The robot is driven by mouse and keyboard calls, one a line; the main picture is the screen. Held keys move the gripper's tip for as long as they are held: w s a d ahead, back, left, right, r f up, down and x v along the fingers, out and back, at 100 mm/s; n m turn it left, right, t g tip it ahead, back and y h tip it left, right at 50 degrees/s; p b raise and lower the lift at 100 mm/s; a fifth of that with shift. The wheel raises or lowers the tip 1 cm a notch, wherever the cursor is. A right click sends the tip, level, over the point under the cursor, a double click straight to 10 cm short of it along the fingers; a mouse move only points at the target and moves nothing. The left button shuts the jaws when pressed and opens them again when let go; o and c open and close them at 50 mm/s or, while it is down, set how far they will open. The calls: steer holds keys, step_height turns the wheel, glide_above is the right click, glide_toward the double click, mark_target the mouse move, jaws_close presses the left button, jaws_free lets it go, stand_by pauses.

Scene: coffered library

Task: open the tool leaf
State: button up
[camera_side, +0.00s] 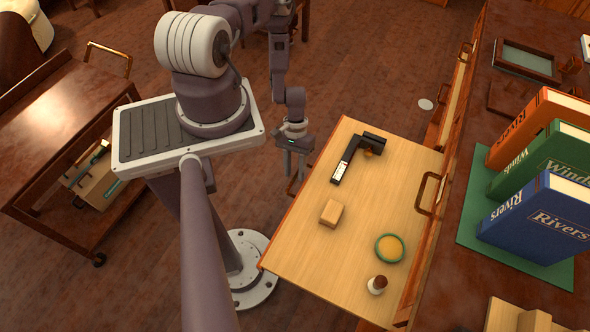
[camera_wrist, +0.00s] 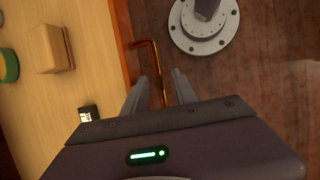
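The pale wooden leaf (camera_side: 310,245) lies flat, extending out from the dark desk on the right; I take it to be the tool leaf. Its outer edge also shows in the wrist view (camera_wrist: 40,115). A reddish brass bar handle (camera_wrist: 154,62) sticks out from that edge. My gripper (camera_side: 294,172) points down just beyond the leaf's outer edge. In the wrist view my gripper (camera_wrist: 160,82) is open, with the handle's bar showing between its fingers. I cannot tell whether the fingers touch the bar or how far above it they are.
Books (camera_side: 540,218) stand on the desk. A wooden cart (camera_side: 55,120) is at the left.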

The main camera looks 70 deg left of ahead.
steer(key=v, duration=0.7)
stand_by(0.4)
steer(key=w+a+r+m+y, duration=0.25)
steer(key=w+r, duration=0.75)
steer(key=r, duration=0.5)
steer(key=w+d+r+m+t, duration=0.1)
steer(key=w+d+r, duration=0.1)
steer(key=r, duration=0.5)
steer(key=w+d+r+m+t, duration=0.1)
steer(key=w+r, duration=0.1)
steer(key=r, duration=0.5)
steer(key=s+d+r+m+t+y, duration=0.1)
steer(key=s+d+r, duration=0.2)
steer(key=d+r, duration=0.35)
steer(key=s+d+r+m+t+y, duration=0.1)
steer(key=s+d+r+m, duration=0.15)
steer(key=r, duration=0.75)
steer(key=s+d+r+t, duration=0.1)
steer(key=s+d+r, duration=0.2)
steer(key=s, duration=0.3)
steer(key=s+d+r+t, duration=0.2)
steer(key=s+d+r, duration=0.1)
steer(key=s, duration=0.3)
steer(key=shift+d+r+m, duration=0.15)
steer(key=shift+m, duration=0.25)
